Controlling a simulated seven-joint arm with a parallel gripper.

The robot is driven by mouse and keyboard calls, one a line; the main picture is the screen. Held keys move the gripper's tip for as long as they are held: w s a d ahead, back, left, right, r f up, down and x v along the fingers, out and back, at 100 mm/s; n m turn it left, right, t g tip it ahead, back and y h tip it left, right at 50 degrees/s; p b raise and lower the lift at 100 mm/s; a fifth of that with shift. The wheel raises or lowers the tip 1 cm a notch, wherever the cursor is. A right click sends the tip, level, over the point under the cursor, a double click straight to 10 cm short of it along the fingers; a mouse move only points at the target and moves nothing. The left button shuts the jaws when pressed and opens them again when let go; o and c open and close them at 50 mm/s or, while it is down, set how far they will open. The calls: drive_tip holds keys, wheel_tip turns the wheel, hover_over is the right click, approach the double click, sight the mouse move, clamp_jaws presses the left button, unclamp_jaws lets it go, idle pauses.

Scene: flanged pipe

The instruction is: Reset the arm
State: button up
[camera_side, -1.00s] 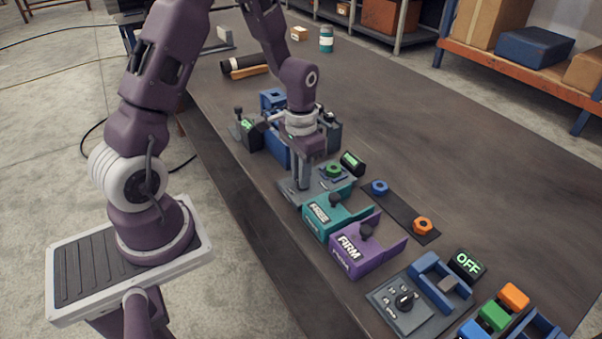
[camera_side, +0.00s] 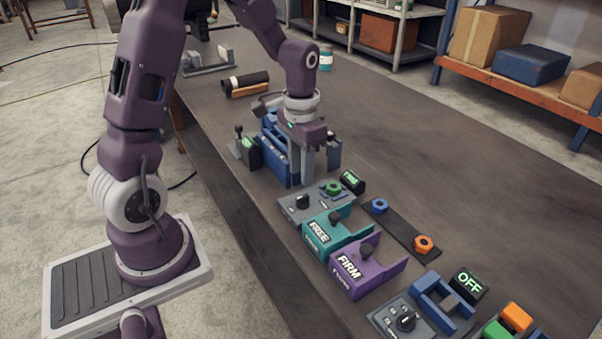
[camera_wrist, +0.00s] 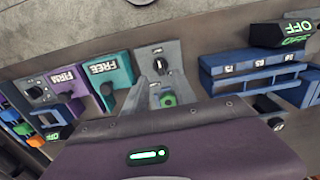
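My gripper (camera_side: 300,180) points down above the bench, beside a blue slotted block (camera_side: 275,150) and behind a grey plate (camera_side: 291,208) with a black knob (camera_side: 302,201). Its two grey fingers are a little apart, with nothing seen between them in the side view. The green ring also shows in the side view (camera_side: 333,188), apart from the fingers. The knob stands free in both views.
Teal FREE (camera_side: 322,238) and purple FIRM (camera_side: 352,268) blocks stand in front. A dark strip holds a blue nut (camera_side: 380,205) and an orange nut (camera_side: 423,244). A dark pipe (camera_side: 245,82) lies behind. The bench's right side is clear.

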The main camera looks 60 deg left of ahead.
drive_tip(key=s+d+r+t, duration=0.1)
drive_tip(key=s+d+r, duration=0.15)
drive_tip(key=r, duration=0.25)
drive_tip(key=s+d+r+t, duration=0.1)
drive_tip(key=s+d+r, duration=0.15)
drive_tip(key=r, duration=0.25)
drive_tip(key=s+d+r+t, duration=0.1)
drive_tip(key=s+d+r, duration=0.1)
drive_tip(key=s, duration=0.4)
drive_tip(key=s+d+r+t, duration=0.2)
drive_tip(key=s+d+r, duration=0.1)
drive_tip(key=s, duration=0.3)
drive_tip(key=shift+s+d+r+t, duration=0.25)
drive_tip(key=shift+d+r+t, duration=0.1)
drive_tip(key=shift+r, duration=0.3)
